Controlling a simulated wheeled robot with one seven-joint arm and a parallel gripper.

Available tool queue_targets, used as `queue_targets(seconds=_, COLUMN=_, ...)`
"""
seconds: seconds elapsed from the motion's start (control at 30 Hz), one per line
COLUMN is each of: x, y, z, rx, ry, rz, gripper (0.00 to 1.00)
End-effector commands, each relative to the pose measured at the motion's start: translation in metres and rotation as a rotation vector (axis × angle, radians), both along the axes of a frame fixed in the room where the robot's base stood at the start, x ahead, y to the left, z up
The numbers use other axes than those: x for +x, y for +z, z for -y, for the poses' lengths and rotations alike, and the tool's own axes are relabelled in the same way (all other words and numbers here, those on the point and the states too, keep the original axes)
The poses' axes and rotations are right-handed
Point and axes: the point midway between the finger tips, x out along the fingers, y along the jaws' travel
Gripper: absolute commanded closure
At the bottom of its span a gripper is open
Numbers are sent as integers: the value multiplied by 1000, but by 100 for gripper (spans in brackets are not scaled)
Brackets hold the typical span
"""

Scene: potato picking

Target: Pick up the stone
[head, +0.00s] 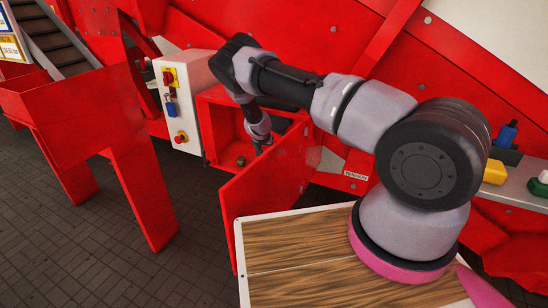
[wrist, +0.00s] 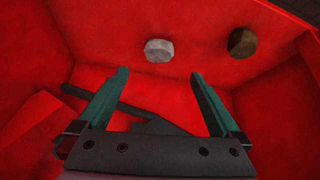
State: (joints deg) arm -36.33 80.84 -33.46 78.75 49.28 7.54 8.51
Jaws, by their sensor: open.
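A pale grey, faceted stone (wrist: 158,50) lies on the red surface inside a red box. In the wrist view it is just beyond and between my fingertips, apart from both fingers. My gripper (wrist: 160,74) is open and empty, its two teal fingers spread wide. A brown, potato-like lump (wrist: 241,42) lies to the right of the stone, outside the right finger. In the head view my arm reaches down into the red box (head: 222,130), and my gripper is mostly hidden there. A small brown lump (head: 241,160) shows in the box; I cannot make out the stone there.
Red walls (wrist: 35,50) enclose the gripper closely. In the head view a red panel (head: 268,190) stands at the box's front right. A white control box (head: 183,100) with red knobs is to the left. The dark tiled floor (head: 90,250) is open at lower left.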

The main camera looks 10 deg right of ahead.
Motion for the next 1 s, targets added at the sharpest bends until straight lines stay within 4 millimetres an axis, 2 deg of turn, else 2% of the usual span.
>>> queue_targets(seconds=0.3, x=18, y=-36, z=9, rx=-6, ry=4, rz=1, gripper=0)
queue_targets(seconds=0.57, x=28, y=-52, z=13, rx=-4, ry=3, rz=1, gripper=0)
queue_targets(seconds=0.8, x=43, y=-79, z=21, rx=-6, ry=5, rz=0, gripper=0)
queue_targets(seconds=1.0, x=52, y=-93, z=24, rx=-3, ry=4, rz=1, gripper=0)
